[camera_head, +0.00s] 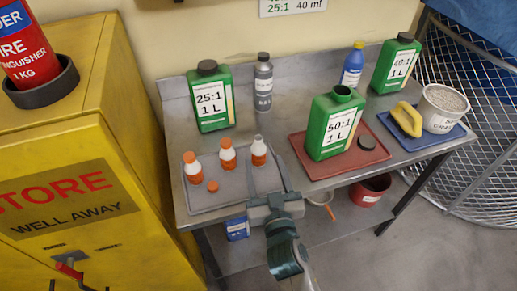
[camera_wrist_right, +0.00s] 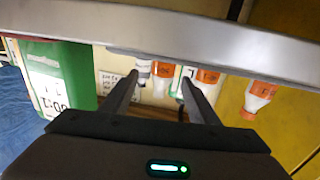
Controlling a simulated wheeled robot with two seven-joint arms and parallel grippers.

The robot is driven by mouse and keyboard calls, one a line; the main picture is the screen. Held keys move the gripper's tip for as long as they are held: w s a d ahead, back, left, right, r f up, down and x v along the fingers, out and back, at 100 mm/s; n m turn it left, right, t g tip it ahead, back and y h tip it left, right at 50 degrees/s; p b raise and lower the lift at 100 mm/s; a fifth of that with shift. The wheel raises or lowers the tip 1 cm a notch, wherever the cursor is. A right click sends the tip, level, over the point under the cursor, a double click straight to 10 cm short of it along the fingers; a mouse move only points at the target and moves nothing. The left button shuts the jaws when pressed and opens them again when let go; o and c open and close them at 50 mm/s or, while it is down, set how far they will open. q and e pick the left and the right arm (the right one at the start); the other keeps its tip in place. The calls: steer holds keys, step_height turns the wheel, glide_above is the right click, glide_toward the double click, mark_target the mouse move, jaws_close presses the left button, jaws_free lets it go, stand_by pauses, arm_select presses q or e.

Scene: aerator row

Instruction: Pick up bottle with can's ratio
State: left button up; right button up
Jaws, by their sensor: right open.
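Three small white-and-orange bottles stand on a grey tray (camera_head: 235,187): a left one (camera_head: 193,168), a middle one (camera_head: 228,155) and a right one (camera_head: 259,151). The right one shows no orange cap. Their ratio markings are too small to read in the head view. Green cans read 25:1 (camera_head: 210,97), 50:1 (camera_head: 334,125) and 40:1 (camera_head: 396,63). My right gripper (camera_head: 266,170) is open and empty at the tray's front right, its fingers pointing toward the right bottle. In the right wrist view, a bottle (camera_wrist_right: 162,70) shows between the fingers, beyond the tips. My left gripper is not visible.
An orange cap (camera_head: 213,186) lies on the grey tray. The 50:1 can is open on a red tray (camera_head: 301,162) beside a dark cap (camera_head: 367,142). A grey bottle (camera_head: 263,82) and a blue bottle (camera_head: 353,66) stand behind. A yellow cabinet (camera_head: 85,130) is at left.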

mark_target(260, 156)
steer(key=shift+w+a, duration=0.1)
steer(key=shift+w, duration=0.5)
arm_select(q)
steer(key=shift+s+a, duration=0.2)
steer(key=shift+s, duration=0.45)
arm_select(e)
steer(key=shift+w+a+r+p, duration=0.1)
steer(key=shift+w+a+p, duration=0.05)
steer(key=shift+w+p, duration=0.2)
steer(key=w, duration=0.2)
steer(key=w+a+p, duration=0.1)
steer(key=shift+w, duration=0.4)
steer(key=shift+w+a, duration=0.1)
steer(key=shift+w, duration=0.15)
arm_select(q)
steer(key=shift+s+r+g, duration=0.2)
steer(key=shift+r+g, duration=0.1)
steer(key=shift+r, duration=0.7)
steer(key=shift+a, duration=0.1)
arm_select(e)
steer(key=shift+c, duration=0.3)
steer(key=c, duration=1.1)
